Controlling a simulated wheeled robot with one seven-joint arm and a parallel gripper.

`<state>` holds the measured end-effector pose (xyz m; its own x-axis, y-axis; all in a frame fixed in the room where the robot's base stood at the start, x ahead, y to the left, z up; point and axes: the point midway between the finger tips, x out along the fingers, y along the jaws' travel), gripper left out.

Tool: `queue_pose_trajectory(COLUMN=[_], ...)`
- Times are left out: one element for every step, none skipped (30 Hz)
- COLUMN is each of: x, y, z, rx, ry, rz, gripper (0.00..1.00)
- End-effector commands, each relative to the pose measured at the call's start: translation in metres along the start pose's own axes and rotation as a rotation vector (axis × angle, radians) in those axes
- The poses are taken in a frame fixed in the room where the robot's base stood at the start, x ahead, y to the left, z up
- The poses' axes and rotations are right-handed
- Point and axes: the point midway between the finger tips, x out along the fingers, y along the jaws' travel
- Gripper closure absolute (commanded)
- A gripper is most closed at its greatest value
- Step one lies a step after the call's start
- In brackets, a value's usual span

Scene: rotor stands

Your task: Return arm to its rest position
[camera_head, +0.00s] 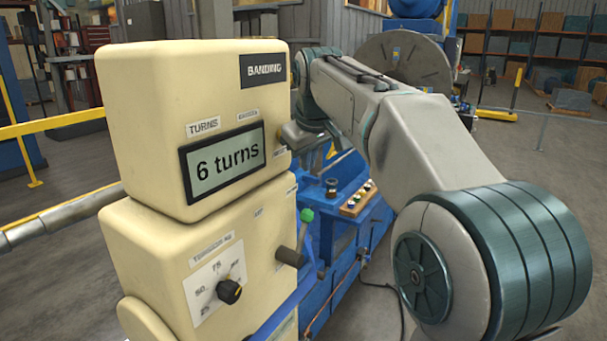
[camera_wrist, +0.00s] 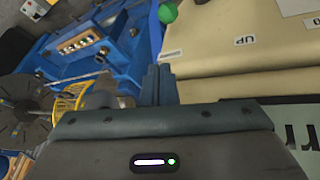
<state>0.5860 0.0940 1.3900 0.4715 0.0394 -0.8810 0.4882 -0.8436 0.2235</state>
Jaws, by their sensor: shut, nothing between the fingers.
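My arm (camera_head: 400,130) reaches from the lower right of the head view up beside the cream banding cabinet (camera_head: 180,130), then bends down behind the cabinet's right edge. My gripper (camera_wrist: 158,85) shows in the wrist view with its two dark fingers together and nothing between them. It is close to the cabinet's cream panel, which fills the right of the wrist view (camera_wrist: 235,45); I cannot tell whether they touch. In the head view the gripper end is small and partly hidden. The cabinet's display (camera_head: 222,160) reads "6 turns".
A lever with a green knob (camera_head: 307,215) sticks out of the cabinet's right side. A blue machine (camera_head: 345,235) with a button box (camera_head: 358,198) stands behind. A large grey disc (camera_head: 403,62) is beyond my arm. A yellow rail (camera_head: 60,122) runs at left. Open floor lies at right.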

Motion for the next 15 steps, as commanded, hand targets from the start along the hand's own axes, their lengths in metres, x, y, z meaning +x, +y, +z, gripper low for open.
queue_pose_trajectory(x=[-0.0016, -0.0022, -0.0027, -0.0029, -0.0030, -0.0030, -0.0030, -0.0030, -0.0029, -0.0029, -0.0029, -0.0030, -0.0031, -0.0033, -0.0037], y=[0.0016, 0.0020, 0.0024, 0.0025, 0.0027, 0.0028, 0.0028, 0.0028, 0.0028, 0.0028, 0.0028, 0.0027, 0.0026, 0.0024, 0.0019], z=[-0.0002, -0.0002, -0.0002, -0.0002, -0.0001, -0.0001, 0.0000, -0.0001, 0.0000, 0.0000, 0.0000, 0.0005, 0.0016, 0.0036, 0.0082], rx=[0.001, 0.001, 0.001, 0.001, 0.002, 0.002, 0.002, 0.002, 0.002, 0.002, 0.002, 0.003, 0.005, 0.008, 0.015], ry=[0.000, 0.000, -0.001, -0.001, -0.001, -0.001, -0.001, -0.001, -0.001, -0.001, -0.001, -0.001, -0.001, -0.002, -0.005], rz=[0.000, 0.000, 0.000, 0.000, 0.000, 0.000, 0.001, 0.001, 0.001, 0.001, 0.001, 0.001, 0.001, 0.001, 0.001], gripper=[1.00, 1.00, 1.00, 1.00, 1.00, 1.00, 1.00, 1.00, 1.00, 1.00, 1.00, 1.00, 1.00, 1.00, 1.00])
